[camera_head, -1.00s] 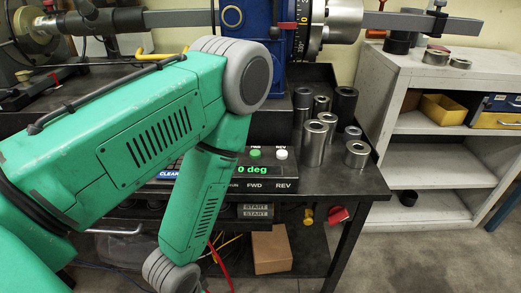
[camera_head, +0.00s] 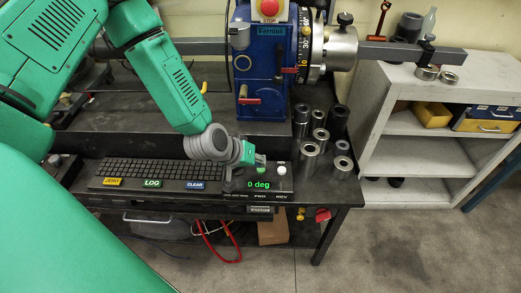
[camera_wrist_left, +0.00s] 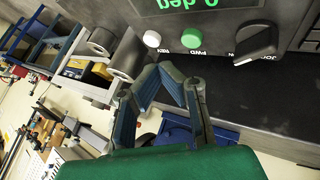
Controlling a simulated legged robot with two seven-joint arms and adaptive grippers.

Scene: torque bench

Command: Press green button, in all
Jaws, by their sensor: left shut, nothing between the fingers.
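The green button (camera_wrist_left: 192,39) sits on the dark control panel (camera_wrist_left: 290,12), beside the white button (camera_wrist_left: 152,39) and a black knob (camera_wrist_left: 258,42). In the head view, the panel's display (camera_head: 258,184) reads 0 deg, and the white button (camera_head: 281,170) is to its upper right. My left gripper (camera_head: 260,158) is shut and empty, just above the panel at the green button's place, which it partly covers. In the left wrist view the fingertips (camera_wrist_left: 179,80) are apart from the green button. My right gripper is not in view.
A keyboard (camera_head: 140,172) with CLEAR and LOG keys fills the panel's left. Several metal sockets (camera_head: 319,137) stand to the right of the panel on the bench. A blue machine (camera_head: 262,65) with a red stop button rises behind. A grey shelf (camera_head: 425,115) stands at the right.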

